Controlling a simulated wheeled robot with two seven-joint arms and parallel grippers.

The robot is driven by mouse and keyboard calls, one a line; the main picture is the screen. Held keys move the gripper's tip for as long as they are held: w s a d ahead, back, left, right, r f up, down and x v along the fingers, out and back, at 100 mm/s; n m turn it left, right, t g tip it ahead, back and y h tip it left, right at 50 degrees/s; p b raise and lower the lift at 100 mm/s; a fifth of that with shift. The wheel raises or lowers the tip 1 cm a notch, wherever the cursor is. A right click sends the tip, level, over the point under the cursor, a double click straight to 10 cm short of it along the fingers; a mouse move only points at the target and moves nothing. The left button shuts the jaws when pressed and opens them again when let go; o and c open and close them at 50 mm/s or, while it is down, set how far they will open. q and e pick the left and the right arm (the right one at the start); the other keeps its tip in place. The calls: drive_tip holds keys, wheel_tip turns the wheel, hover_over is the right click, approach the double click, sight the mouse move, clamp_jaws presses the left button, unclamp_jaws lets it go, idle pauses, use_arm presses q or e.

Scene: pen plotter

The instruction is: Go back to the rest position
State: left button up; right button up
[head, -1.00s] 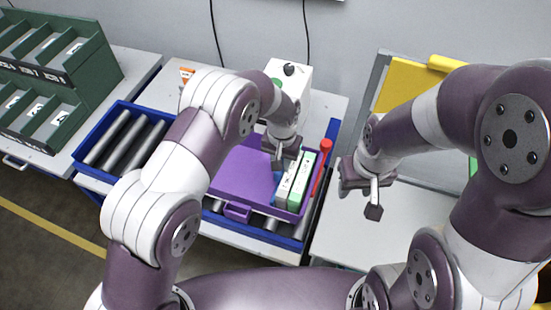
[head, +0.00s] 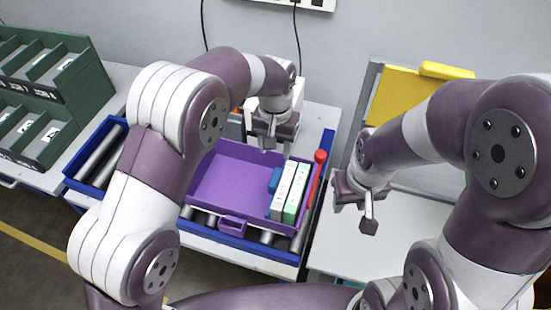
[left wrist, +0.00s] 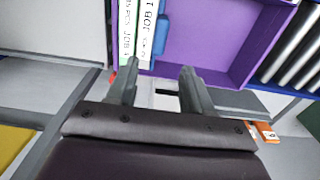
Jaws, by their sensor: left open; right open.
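My left gripper (head: 275,146) is open and empty, raised over the back edge of the purple tray (head: 225,185). In the left wrist view its two fingers (left wrist: 155,82) stand apart with nothing between them. My right gripper (head: 364,211) is open and empty above the white table at the right. The tray holds a white box (head: 283,191) and a green-and-white box (head: 296,194) side by side at its right end, with a blue item (head: 274,180) beside them. The boxes also show at the top of the left wrist view (left wrist: 144,30).
The tray sits on a blue-framed roller conveyor (head: 250,246). A red-knobbed lever (head: 320,157) stands at its right. Green bins (head: 50,100) are at the left, a yellow panel (head: 410,95) at the back right. The white table (head: 400,235) has free room.

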use_arm(q)
drive_tip(key=shift+w+r, duration=0.1)
drive_tip(key=shift+r, duration=0.45)
use_arm(e)
drive_tip(key=shift+r, duration=0.45)
use_arm(q)
drive_tip(key=s+a+n, duration=0.2)
drive_tip(key=s+a, duration=0.6)
drive_tip(key=a, duration=0.3)
drive_tip(key=s+a+n+t+b, duration=0.1)
drive_tip(key=s+a+n, duration=0.1)
drive_tip(key=s+a, duration=0.6)
drive_tip(key=a, duration=0.3)
drive_tip(key=shift+s+a+f, duration=0.2)
drive_tip(key=shift+s+a, duration=0.15)
drive_tip(key=shift+s, duration=0.05)
use_arm(e)
drive_tip(key=shift+w+f, duration=0.1)
drive_tip(key=shift+f, duration=0.55)
use_arm(q)
drive_tip(key=shift+s, duration=0.15)
